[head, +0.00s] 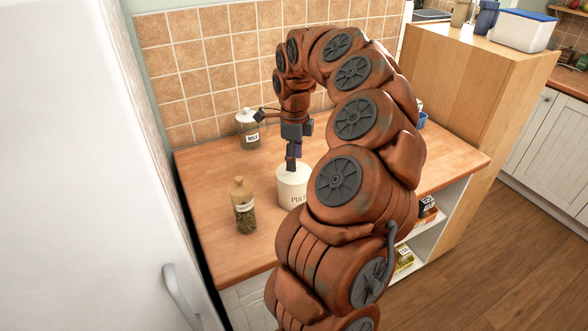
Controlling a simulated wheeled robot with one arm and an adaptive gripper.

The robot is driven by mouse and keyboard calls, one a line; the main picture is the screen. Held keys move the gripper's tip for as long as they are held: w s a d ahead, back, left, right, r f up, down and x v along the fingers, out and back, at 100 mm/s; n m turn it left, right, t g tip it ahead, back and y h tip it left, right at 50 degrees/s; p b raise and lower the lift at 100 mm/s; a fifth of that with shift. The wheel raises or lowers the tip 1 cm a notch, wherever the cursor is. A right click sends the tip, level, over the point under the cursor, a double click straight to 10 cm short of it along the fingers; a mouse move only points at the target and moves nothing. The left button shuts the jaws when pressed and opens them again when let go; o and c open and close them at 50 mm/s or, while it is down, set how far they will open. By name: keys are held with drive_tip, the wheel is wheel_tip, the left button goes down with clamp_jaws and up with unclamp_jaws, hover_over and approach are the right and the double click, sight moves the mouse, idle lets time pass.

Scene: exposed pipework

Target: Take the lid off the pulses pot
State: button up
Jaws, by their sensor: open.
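The white pulses pot (289,198) stands on the wooden counter, its label partly showing as "PULS". Its right side is hidden behind my arm. Its pale top (285,175) is where the lid sits, but I cannot make out the lid's edge or knob. My gripper (293,158) points down over the pot with its jaws open. One dark finger reaches down to the pot's top; I cannot tell whether it touches.
A corked glass jar with dark contents (245,215) stands left of the pot. A glass jar labelled "MILK" (249,134) stands behind, near the tiled wall. The wooden counter (215,260) is clear at front left. A tall white unit (85,180) rises at left.

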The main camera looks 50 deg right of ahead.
drive_tip(key=shift+a+f+p, duration=0.1)
drive_tip(key=shift+f+p, duration=0.25)
drive_tip(key=shift+f, duration=0.9)
drive_tip(key=shift+c, duration=0.4)
clamp_jaws()
